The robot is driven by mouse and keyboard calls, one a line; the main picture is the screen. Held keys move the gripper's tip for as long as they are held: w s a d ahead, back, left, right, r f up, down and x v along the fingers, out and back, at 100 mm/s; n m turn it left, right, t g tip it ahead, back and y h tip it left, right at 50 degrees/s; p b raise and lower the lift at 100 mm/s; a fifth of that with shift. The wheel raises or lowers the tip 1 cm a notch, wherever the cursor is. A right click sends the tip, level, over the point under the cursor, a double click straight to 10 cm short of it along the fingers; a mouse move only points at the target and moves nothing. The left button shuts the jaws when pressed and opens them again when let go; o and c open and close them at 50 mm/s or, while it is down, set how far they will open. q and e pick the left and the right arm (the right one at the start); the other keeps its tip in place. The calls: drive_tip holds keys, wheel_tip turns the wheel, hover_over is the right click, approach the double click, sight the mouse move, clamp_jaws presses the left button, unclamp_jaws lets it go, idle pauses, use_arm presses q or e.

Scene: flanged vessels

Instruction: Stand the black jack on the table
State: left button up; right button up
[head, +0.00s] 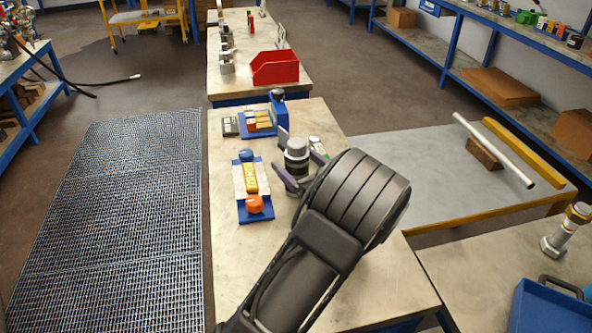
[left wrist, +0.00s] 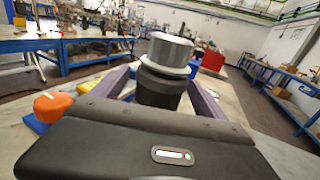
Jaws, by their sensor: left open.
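The black jack (head: 297,158) has a dark body with a grey collar and cap. In the left wrist view the jack (left wrist: 160,90) stands between the two spread fingers (left wrist: 162,88). Its base is hidden behind my gripper, so I cannot tell whether it touches the table. My right gripper is not in view.
A blue holder (head: 241,215) with an orange knob (head: 254,204) lies left of the jack. Another blue holder (head: 249,132) with small blocks is behind it. A red bin (head: 275,68) stands farther back. The table's near left part is clear.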

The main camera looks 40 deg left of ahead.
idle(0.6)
use_arm(q)
clamp_jaws()
idle(0.8)
drive_tip(key=shift+r, duration=0.1)
